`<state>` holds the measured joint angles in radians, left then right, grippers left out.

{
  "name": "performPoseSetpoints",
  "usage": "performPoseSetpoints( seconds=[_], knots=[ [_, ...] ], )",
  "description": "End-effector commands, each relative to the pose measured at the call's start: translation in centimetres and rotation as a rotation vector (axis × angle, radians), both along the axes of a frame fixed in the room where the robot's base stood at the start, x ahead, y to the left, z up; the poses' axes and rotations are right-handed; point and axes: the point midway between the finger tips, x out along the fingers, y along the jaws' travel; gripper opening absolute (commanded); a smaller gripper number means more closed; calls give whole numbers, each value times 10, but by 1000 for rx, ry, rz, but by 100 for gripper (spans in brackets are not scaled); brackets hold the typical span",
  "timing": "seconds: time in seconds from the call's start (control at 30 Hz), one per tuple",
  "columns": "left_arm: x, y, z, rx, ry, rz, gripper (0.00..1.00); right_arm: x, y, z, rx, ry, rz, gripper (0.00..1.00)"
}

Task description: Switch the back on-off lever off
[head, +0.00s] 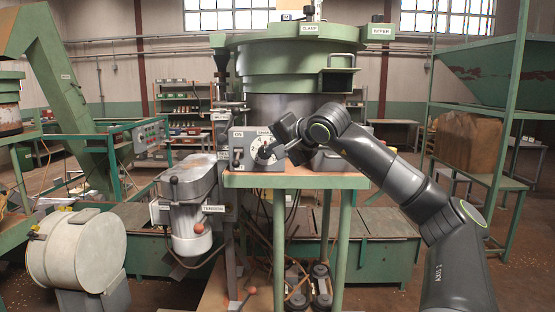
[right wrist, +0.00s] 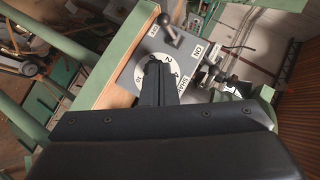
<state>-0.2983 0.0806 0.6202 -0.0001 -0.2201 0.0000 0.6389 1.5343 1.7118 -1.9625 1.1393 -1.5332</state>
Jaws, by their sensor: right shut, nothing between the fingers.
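A grey control box (head: 245,158) stands on the small green-edged table, with an ON label and a round white dial. The box shows close up in the right wrist view (right wrist: 130,72). There a short metal lever with a round knob (right wrist: 166,22) stands up from the plate, between the OFF and ON labels. I cannot tell which position it is set to. My right gripper (head: 264,154) is shut and empty in front of the dial. In the wrist view its fingertips (right wrist: 156,66) lie over the numbered dial, apart from the knob in the picture. My left gripper is not in view.
A large green round hopper (head: 290,70) rises behind the box. A grey motor (head: 190,200) with a ball-knobbed handle stands left of the table. A white drum (head: 75,250) stands at the lower left.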

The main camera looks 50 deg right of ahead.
Motion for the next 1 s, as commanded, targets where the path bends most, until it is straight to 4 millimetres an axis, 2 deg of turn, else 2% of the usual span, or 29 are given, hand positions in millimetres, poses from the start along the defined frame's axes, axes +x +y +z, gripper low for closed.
performPoseSetpoints(
  seconds=[0.1,0.3,1.0],
  knots=[
    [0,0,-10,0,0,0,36,-9,2,-2,-4,0,0,0],
    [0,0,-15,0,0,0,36,-15,4,0,-1,0,0,0],
    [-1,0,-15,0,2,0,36,-14,5,-2,17,2,3,0]
  ],
)
